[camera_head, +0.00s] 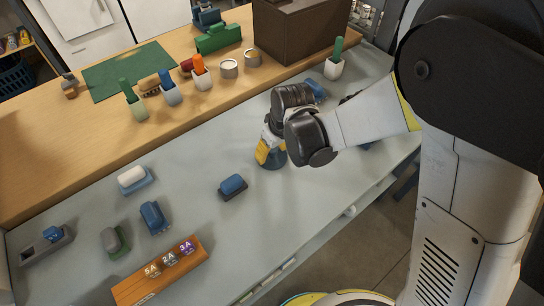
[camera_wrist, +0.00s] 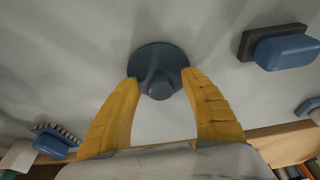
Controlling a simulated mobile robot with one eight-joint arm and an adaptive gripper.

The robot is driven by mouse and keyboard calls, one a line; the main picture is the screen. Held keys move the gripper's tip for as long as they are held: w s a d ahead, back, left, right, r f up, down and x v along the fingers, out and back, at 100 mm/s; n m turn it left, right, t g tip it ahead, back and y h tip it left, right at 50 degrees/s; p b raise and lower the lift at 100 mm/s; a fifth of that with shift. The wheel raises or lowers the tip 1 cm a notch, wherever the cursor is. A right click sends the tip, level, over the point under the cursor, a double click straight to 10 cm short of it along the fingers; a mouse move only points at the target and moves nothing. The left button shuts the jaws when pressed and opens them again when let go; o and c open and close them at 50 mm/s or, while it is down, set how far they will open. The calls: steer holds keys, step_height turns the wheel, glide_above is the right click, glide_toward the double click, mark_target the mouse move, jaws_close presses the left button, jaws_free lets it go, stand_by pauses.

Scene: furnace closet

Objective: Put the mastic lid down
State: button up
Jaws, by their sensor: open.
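The mastic lid (camera_wrist: 150,56) is a round blue-grey disc with a raised knob in the middle. In the wrist view it appears to lie flat, knob towards me, on the pale grey worktop. My gripper (camera_wrist: 160,78) is open, its two yellow fingers on either side of the knob near the lid's close edge. Whether a fingertip touches the lid cannot be told. In the head view my gripper (camera_head: 265,154) points down at the worktop, with part of the blue lid (camera_head: 272,163) showing just under the fingers.
A blue block on a dark base (camera_head: 233,186) stands left of my gripper on the worktop (camera_head: 190,210). A wooden block with labelled cubes (camera_head: 160,272) is near the front. Cups with coloured handles and tins (camera_head: 229,68) line the wooden ledge behind. Worktop around the lid is mostly clear.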

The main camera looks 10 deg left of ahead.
steer(key=shift+r, duration=0.1)
steer(key=c, duration=1.2)
steer(key=shift+o, duration=0.2)
steer(key=shift+r+p, duration=0.35)
steer(key=shift+r, duration=0.3)
step_height(320, 180, up, 3)
steer(key=shift+f+p, duration=0.1)
steer(key=shift+p, duration=0.65)
steer(key=w+d+r+p, duration=0.1)
steer(key=d+r+p, duration=0.15)
steer(key=d, duration=0.35)
steer(key=w+d+r+p, duration=0.1)
steer(key=d+r, duration=0.3)
steer(key=d, duration=0.1)
steer(key=d+f+m, duration=0.1)
steer(key=d+m, duration=0.2)
steer(key=d, duration=0.3)
steer(key=d+f+m+h+b, duration=0.1)
steer(key=d+f+m, duration=0.1)
steer(key=d, duration=0.3)
steer(key=d+f+m+t+h+b, duration=0.1)
steer(key=d+m, duration=0.3)
steer(key=d, duration=0.2)
steer(key=shift+s+d+f, duration=0.15)
steer(key=shift+s+d, duration=0.1)
steer(key=shift+d, duration=0.05)
steer(key=shift+d+m, duration=0.4)
steer(key=shift+d, duration=0.05)
